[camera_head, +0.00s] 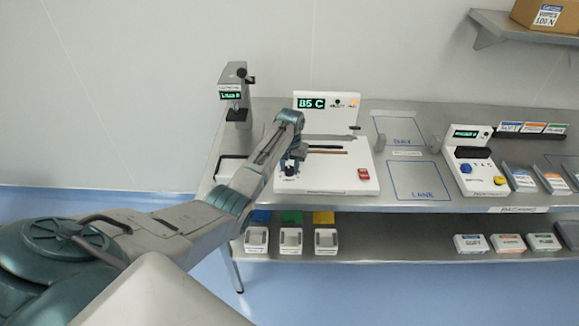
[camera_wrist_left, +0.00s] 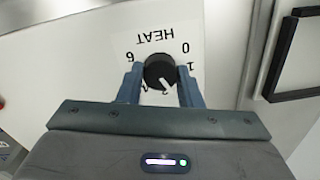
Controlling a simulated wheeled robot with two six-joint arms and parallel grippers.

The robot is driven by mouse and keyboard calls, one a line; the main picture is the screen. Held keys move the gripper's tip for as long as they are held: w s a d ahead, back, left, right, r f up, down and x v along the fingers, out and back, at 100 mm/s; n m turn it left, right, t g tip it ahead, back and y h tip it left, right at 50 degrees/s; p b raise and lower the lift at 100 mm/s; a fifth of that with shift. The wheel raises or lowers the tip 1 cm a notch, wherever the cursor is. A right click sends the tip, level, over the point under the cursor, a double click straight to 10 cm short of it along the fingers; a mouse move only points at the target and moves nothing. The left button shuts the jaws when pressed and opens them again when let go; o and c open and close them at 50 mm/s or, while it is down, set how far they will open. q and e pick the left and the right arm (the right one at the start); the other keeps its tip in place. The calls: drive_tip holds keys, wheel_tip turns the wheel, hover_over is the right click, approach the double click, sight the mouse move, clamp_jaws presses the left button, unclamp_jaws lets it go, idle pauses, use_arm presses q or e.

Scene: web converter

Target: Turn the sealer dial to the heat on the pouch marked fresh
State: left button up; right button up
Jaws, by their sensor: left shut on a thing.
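The white sealer (camera_head: 335,183) stands on the bench, its green display (camera_head: 311,103) reading 85 C. My left gripper (camera_head: 291,160) is at the sealer's front left corner. In the left wrist view its two fingers (camera_wrist_left: 160,80) are shut on the sides of the black dial (camera_wrist_left: 158,69). The dial's white pointer is toward the bottom of that view. The HEAT label, upside down, and the marks 0, 1 and 6 show; other marks are partly hidden by the gripper. I cannot make out a pouch marked fresh. My right gripper is not in view.
A small device with a display (camera_head: 233,93) stands at the bench's left end. A white device with blue and yellow buttons (camera_head: 473,158) stands at right. Outlined mats (camera_head: 418,180) lie between. Several white trays (camera_head: 291,240) sit on the lower shelf. A cardboard box (camera_head: 545,15) is on the wall shelf.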

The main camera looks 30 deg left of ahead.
sight(290, 168)
use_arm(q)
drive_tip(key=m, duration=0.4)
drive_tip(key=shift+m, duration=0.3)
drive_tip(key=shift+r, duration=0.1)
idle(0.4)
drive_tip(key=o, duration=1)
drive_tip(key=shift+d+r+b, duration=0.1)
drive_tip(key=shift+r+b, duration=1.8)
drive_tip(key=shift+r, duration=3.45)
